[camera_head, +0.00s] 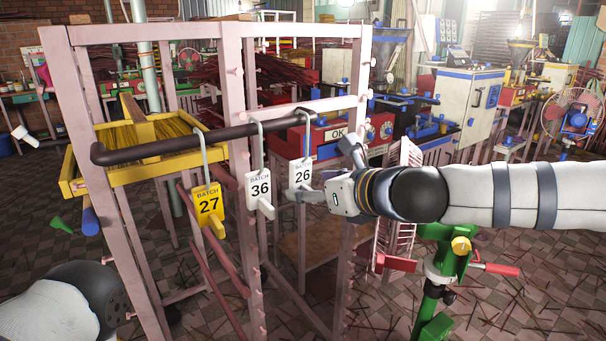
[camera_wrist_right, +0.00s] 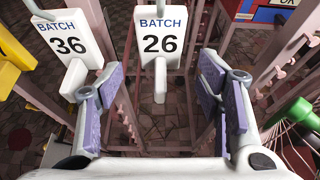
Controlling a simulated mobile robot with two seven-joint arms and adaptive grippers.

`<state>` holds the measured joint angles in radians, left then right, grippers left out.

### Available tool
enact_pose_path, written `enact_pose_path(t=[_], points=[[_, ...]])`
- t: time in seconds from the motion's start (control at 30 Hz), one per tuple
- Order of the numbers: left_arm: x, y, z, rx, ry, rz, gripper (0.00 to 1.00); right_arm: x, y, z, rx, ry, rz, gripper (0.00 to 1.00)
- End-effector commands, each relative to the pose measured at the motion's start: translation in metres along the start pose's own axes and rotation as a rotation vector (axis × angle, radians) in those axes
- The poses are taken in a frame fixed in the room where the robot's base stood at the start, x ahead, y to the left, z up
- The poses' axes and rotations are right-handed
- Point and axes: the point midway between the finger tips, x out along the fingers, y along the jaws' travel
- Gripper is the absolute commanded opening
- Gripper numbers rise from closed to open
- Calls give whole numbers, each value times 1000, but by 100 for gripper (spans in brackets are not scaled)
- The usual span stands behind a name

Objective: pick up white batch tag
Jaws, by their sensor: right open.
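A white batch tag marked 26 (camera_head: 301,175) hangs from a hook on a dark rail (camera_head: 200,138); it also shows in the right wrist view (camera_wrist_right: 159,50). A second white batch tag, marked 36 (camera_head: 259,188), hangs to its left and shows at the wrist view's upper left (camera_wrist_right: 68,44). A yellow tag marked 27 (camera_head: 208,203) hangs farther left. My right gripper (camera_head: 328,172) is open and just right of tag 26. In the wrist view, tag 26's lower tab appears between the spread purple finger pads, with gaps on both sides. My left gripper is out of view.
A pink wooden rack (camera_head: 233,90) stands around and behind the tags. A yellow tray (camera_head: 150,168) is behind the rail at left. A green stand (camera_head: 440,265) with a red handle is below my right arm. Machines fill the background.

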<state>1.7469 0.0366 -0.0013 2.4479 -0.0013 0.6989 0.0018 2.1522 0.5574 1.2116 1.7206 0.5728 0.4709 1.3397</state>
Motion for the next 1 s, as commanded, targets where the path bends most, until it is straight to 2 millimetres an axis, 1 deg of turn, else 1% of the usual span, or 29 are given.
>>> enact_pose_path(t=[0.03, 0.13, 0.2, 0.37, 0.47, 0.5, 0.57, 0.6, 0.87, 0.93, 1.0], points=[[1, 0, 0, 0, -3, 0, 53, 10, 0, -2, -1, 2, 1, 60], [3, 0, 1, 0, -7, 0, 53, 23, 0, -2, -1, 2, 1, 60], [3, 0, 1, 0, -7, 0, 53, 26, 0, -1, -1, 1, 1, 60], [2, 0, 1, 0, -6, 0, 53, 26, 0, 0, -2, 0, 0, 60], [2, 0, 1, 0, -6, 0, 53, 26, 0, 0, -2, 0, 1, 40], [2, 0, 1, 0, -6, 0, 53, 26, 0, 0, -2, 0, 1, 31], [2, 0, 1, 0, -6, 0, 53, 26, 0, 0, -2, 1, 1, 17], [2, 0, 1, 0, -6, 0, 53, 26, 0, 0, -2, 1, 1, 13], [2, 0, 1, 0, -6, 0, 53, 25, 0, 0, -2, 0, 0, 13], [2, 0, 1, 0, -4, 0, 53, 24, 0, 3, -3, -1, 0, 13], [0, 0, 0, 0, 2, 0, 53, 22, 0, 10, -5, -3, -1, 13]])
